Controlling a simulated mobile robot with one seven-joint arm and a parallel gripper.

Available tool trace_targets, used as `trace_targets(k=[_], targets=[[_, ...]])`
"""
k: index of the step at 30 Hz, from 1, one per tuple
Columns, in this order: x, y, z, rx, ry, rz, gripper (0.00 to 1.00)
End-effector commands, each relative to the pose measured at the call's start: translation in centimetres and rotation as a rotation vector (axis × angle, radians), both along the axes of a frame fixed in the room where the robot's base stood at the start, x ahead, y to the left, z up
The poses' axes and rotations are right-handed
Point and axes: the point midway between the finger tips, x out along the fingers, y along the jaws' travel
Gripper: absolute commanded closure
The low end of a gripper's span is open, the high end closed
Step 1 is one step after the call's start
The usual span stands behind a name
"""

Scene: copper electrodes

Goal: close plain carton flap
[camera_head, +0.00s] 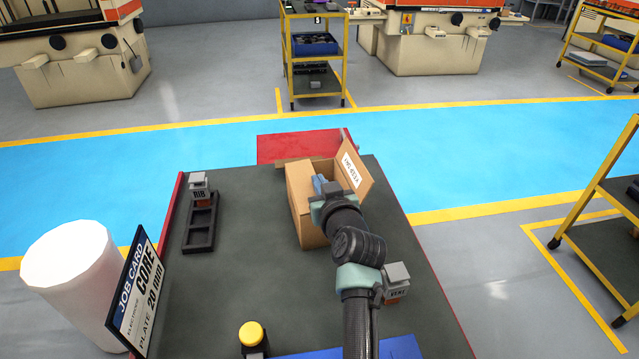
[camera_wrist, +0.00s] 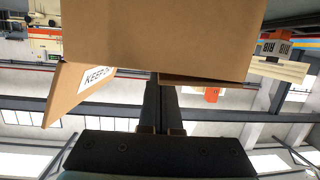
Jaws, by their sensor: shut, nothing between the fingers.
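The open cardboard carton (camera_head: 299,207) stands near the far edge of the dark table. Its labelled flap (camera_head: 354,170) stands up and tilts outward on the right; it also shows at the left in the wrist view (camera_wrist: 72,88). A plain brown flap (camera_head: 292,161) shows at the carton's far side. My gripper (camera_head: 318,182) is over the carton and hides part of its opening. In the wrist view the shut, empty fingers (camera_wrist: 160,80) reach the edge of a brown carton panel (camera_wrist: 160,40). I cannot tell whether they touch it.
A RIB electrode (camera_head: 200,190) stands at the black rack (camera_head: 200,228) on the left. Another labelled block (camera_head: 397,288) is beside my arm. A job card (camera_head: 137,292), a white bin (camera_head: 70,275) and a yellow button (camera_head: 251,334) are nearer. A red mat (camera_head: 285,147) lies beyond the carton.

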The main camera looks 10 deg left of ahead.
Motion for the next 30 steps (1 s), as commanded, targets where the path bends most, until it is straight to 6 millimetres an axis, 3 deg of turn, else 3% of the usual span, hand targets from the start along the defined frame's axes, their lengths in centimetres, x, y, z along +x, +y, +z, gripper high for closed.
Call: trace_targets(k=[2, 11, 14, 20, 21, 30], targets=[[0.1, -0.1, -0.9, 0.024, 0.011, 0.0, 1.0], [0.0, 0.0, -0.2, 0.029, 0.016, 0.0, 1.0], [0.1, 0.1, 0.8, 0.03, 0.015, 0.0, 1.0], [0.3, 0.7, 4.8, 0.031, 0.012, -0.001, 1.0], [-0.4, 0.2, 3.8, 0.031, 0.015, -0.002, 1.0], [-4.4, -2.1, 4.8, 0.032, 0.014, -0.005, 1.0]])
